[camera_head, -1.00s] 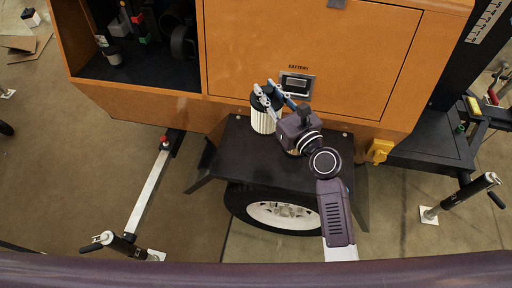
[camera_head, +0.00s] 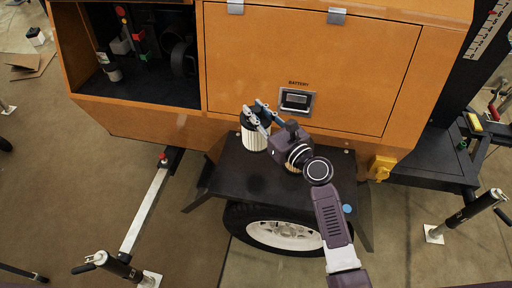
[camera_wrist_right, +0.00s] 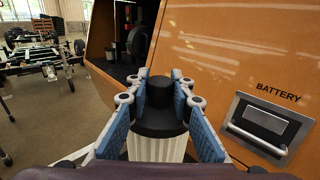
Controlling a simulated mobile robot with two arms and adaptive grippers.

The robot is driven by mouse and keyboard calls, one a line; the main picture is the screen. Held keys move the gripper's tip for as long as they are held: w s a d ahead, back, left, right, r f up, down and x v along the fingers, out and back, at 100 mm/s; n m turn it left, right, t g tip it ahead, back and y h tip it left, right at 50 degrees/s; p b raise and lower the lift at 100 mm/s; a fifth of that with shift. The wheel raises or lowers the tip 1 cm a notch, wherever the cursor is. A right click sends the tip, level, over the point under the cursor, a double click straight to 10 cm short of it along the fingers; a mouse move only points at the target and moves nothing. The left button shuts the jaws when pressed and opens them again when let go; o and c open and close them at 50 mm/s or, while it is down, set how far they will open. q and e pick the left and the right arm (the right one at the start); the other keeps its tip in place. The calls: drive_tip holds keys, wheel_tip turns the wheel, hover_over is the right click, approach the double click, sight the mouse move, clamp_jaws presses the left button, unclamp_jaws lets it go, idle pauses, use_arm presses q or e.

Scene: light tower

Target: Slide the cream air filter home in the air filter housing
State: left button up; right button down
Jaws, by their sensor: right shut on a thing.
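The cream air filter (camera_head: 254,138) is a pleated cylinder with a dark cap, upright at the back left of the black fender top. My right gripper (camera_head: 255,112) is shut on its dark cap. In the right wrist view the dark knob and cap stand between the blue fingers (camera_wrist_right: 160,100), with the cream pleats (camera_wrist_right: 157,149) below. I cannot tell whether the filter touches the fender. A dark round part (camera_head: 181,56) in the open bay may be the air filter housing; its opening is not clear. My left gripper is not in view.
The orange cabinet's open bay (camera_head: 128,82) is at upper left, holding small parts and another light cylinder (camera_head: 113,73). The closed battery door (camera_head: 310,60) has a latch (camera_head: 295,99). A second cream part (camera_head: 293,168) is partly hidden under my wrist. The fender (camera_head: 240,182) is otherwise mostly bare.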

sight(256, 141)
wheel_tip(256, 141, down, 12)
drive_tip(key=b, duration=0.5)
drive_tip(key=shift+r, duration=0.1)
drive_tip(key=shift+f, duration=0.4)
drive_tip(key=shift+b, duration=0.3)
drive_tip(key=shift+f, duration=0.2)
drive_tip(key=c, duration=1.7)
unclamp_jaws()
drive_tip(key=shift+f, duration=0.1)
